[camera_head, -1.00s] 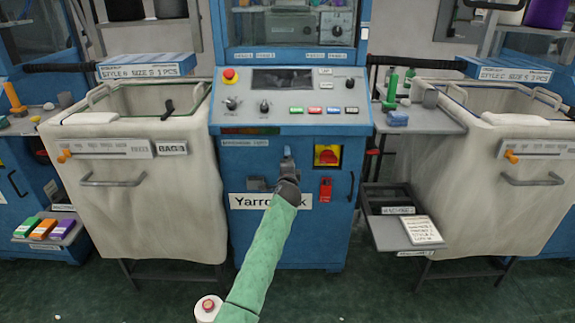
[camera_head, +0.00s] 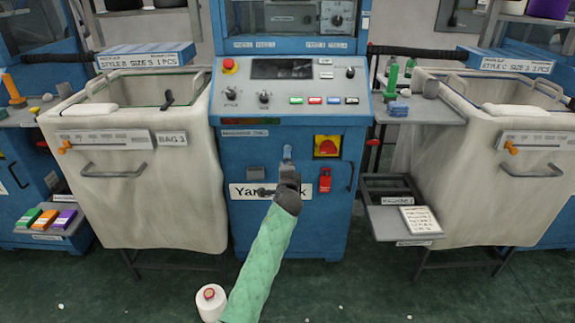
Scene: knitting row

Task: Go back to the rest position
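My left arm, in a green quilted sleeve, reaches up from the bottom middle of the head view. Its gripper (camera_head: 288,156) is in front of the blue knitting machine (camera_head: 334,222), over the nameplate and below the control panel (camera_head: 290,100). The fingers are seen nearly end-on and look like one narrow grey piece, so I cannot tell whether they are open or shut. No held object shows. My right arm is not in view.
Cloth bags on frames stand left (camera_head: 150,205) and right (camera_head: 460,200) of the machine. A small shelf with a note card (camera_head: 420,219) juts out at right. A white yarn cone (camera_head: 211,303) stands on the floor beside my sleeve. The floor at lower right is mostly clear.

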